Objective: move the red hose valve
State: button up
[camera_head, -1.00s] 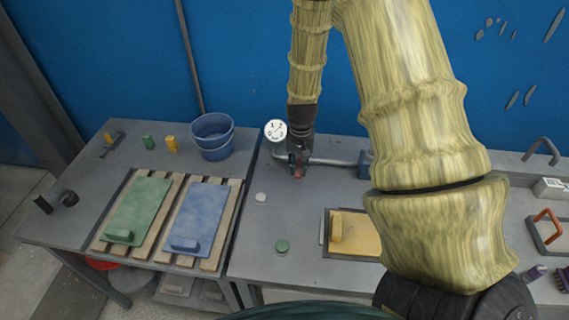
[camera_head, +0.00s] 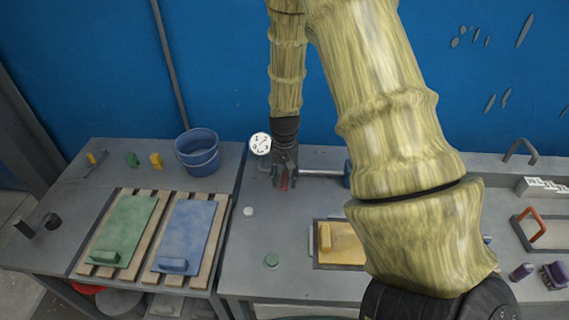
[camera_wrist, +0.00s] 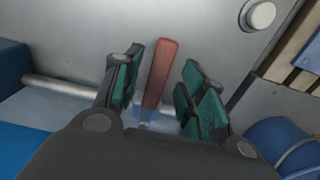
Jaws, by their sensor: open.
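The red hose valve handle (camera_wrist: 160,75) shows in the wrist view as a flat red bar between my two fingers. My gripper (camera_wrist: 163,88) is open, with its teal-padded fingers on either side of the handle; a gap shows on the right, and contact on the left is unclear. In the head view my gripper (camera_head: 283,172) points down at the pipe by the back wall. Only a small red part of the valve (camera_head: 285,184) shows there; my gripper hides the rest.
A white gauge (camera_head: 260,144) stands close left of my gripper. A grey pipe (camera_head: 320,173) runs right to a blue fitting. A blue bucket (camera_head: 197,152) stands left. A yellow panel (camera_head: 342,245) lies in front. The table's middle is mostly clear.

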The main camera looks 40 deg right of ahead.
aim_at(285, 180)
notch_tip(285, 180, up, 12)
dwell(0.6)
jog(key=shift+s+d+f, duration=0.1)
dwell(0.7)
